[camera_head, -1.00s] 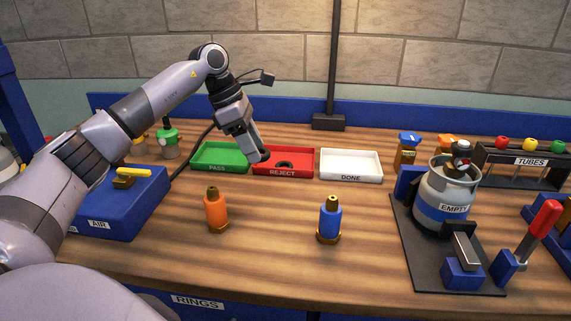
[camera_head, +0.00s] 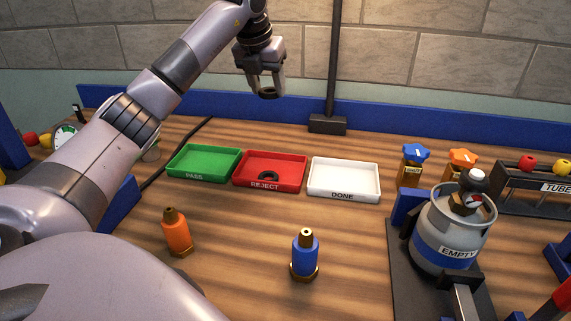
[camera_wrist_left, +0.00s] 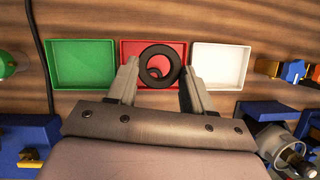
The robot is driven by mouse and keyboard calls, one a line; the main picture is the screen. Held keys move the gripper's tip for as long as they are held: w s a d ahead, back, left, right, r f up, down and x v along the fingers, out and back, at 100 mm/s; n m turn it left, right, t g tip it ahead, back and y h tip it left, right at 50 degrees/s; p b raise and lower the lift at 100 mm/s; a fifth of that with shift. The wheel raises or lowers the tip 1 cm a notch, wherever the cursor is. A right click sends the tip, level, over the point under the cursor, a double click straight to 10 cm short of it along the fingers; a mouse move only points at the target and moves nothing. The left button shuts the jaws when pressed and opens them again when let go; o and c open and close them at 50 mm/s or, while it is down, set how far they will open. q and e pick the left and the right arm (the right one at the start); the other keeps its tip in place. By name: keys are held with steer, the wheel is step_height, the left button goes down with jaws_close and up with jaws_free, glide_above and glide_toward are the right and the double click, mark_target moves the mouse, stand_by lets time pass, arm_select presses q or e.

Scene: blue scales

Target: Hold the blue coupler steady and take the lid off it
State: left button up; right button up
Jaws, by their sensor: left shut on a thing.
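The blue coupler (camera_head: 305,257) stands upright on the bench. It has a brass base and a brass tip on top. I cannot make out a separate lid on it. My left gripper (camera_head: 268,86) is high above the back of the bench, well apart from the coupler. It is shut on a black ring, which shows between its fingers (camera_wrist_left: 160,87) in the left wrist view (camera_wrist_left: 160,50). The coupler is not seen in that view. My right gripper is not in view.
An orange coupler (camera_head: 177,233) stands left of the blue one. Behind are a green PASS tray (camera_head: 205,177), a red REJECT tray (camera_head: 243,183) with another black ring (camera_head: 268,176), and an empty white DONE tray (camera_head: 343,195). A gas canister (camera_head: 440,262) stands on the right.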

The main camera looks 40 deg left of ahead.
arm_select(q)
glide_above(274, 167)
steer(key=s, duration=0.1)
steer(key=f, duration=1.5)
steer(key=shift+s+d, duration=0.1)
steer(key=shift+d, duration=0.1)
steer(key=shift+f, duration=2.5)
steer(key=o, duration=1.2)
steer(key=shift+f, duration=0.1)
steer(key=shift+c, duration=0.2)
steer(key=v, duration=1.2)
